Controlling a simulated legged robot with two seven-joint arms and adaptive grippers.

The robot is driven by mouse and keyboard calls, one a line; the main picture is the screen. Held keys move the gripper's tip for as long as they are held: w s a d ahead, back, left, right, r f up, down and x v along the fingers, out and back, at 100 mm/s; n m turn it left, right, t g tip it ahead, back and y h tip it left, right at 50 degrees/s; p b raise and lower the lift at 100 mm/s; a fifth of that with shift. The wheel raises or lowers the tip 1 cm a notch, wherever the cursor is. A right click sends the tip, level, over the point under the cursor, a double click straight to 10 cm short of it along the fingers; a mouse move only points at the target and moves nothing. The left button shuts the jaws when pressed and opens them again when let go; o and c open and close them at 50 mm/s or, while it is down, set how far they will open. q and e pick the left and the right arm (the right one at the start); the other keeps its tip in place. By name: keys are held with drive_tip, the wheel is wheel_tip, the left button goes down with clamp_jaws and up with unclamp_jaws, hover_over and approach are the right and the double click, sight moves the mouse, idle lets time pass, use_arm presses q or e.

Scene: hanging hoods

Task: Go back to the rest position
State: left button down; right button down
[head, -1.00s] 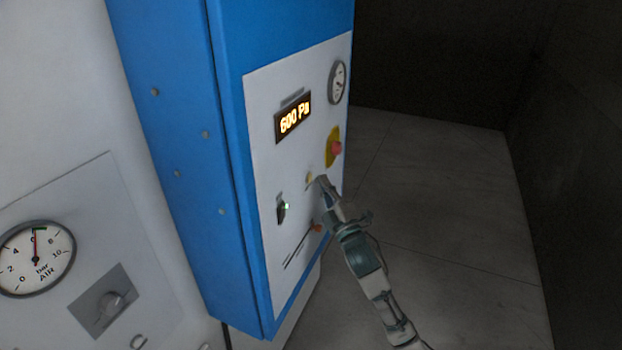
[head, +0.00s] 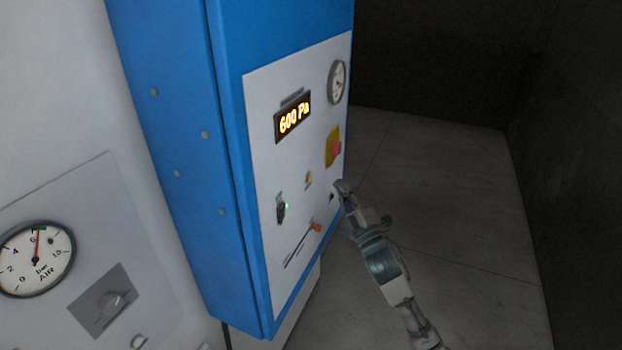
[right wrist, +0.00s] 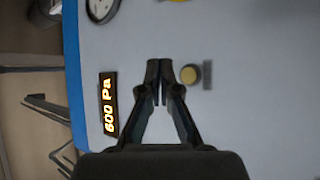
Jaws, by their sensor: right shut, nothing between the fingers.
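My right gripper (head: 341,188) is shut and empty in front of the right edge of the blue cabinet's panel (head: 265,98). In the right wrist view its two fingers (right wrist: 159,66) meet at the tips, with nothing between them. A yellow button (right wrist: 189,74) shows just right of the fingertips there. The same yellow button (head: 309,179) is left of the gripper in the head view, uncovered. My left gripper is not in view.
The blue cabinet (head: 180,130) carries a lit 600 Pa display (head: 293,119), a red knob on yellow (head: 334,147), a gauge (head: 337,81) and a slider (head: 302,243). A wall gauge (head: 36,259) is at left. Floor (head: 450,220) right of the cabinet is clear.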

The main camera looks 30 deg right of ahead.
drive_tip(key=shift+f, duration=0.1)
idle(0.4)
